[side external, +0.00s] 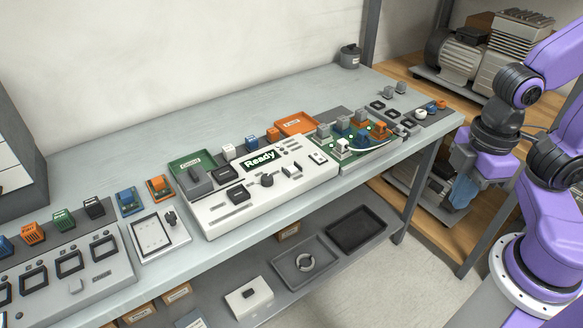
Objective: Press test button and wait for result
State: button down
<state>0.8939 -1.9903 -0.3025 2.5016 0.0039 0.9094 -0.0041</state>
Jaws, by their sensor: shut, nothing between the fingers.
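The white test unit (225,217) lies on the grey bench with a dark display (259,161) reading "Ready" in its upper part. A round dark knob (267,180) and several small buttons and slots sit on its face. No label readable here marks which one is the test button. A green circuit board (352,152) with grey, blue and orange parts lies right of the unit, with a white cable over it. My gripper (463,188) hangs beyond the bench's right end, shut and empty, well apart from the unit; its fingertips are small and hard to make out.
A green tray (183,164) and an orange tray (310,122) sit behind the unit. Left are a small white panel (172,239) and a grey slotted fixture (92,283) with coloured parts. Compressors (455,60) stand on wooden shelving at right. A lower shelf holds trays (357,229).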

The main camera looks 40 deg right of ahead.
jog(key=w+a+f+y, duration=0.1)
jog(key=w+a+y, duration=0.1)
jog(key=w+a, duration=0.55)
jog(key=m+t, duration=0.1)
jog(key=t, duration=0.8)
send_over(294, 170)
jog(key=shift+f+h, duration=0.3)
jog(key=shift+f, duration=0.8)
jog(key=shift+f, duration=4.4)
jog(key=shift+f, duration=0.1)
jog(key=shift+f, duration=0.35)
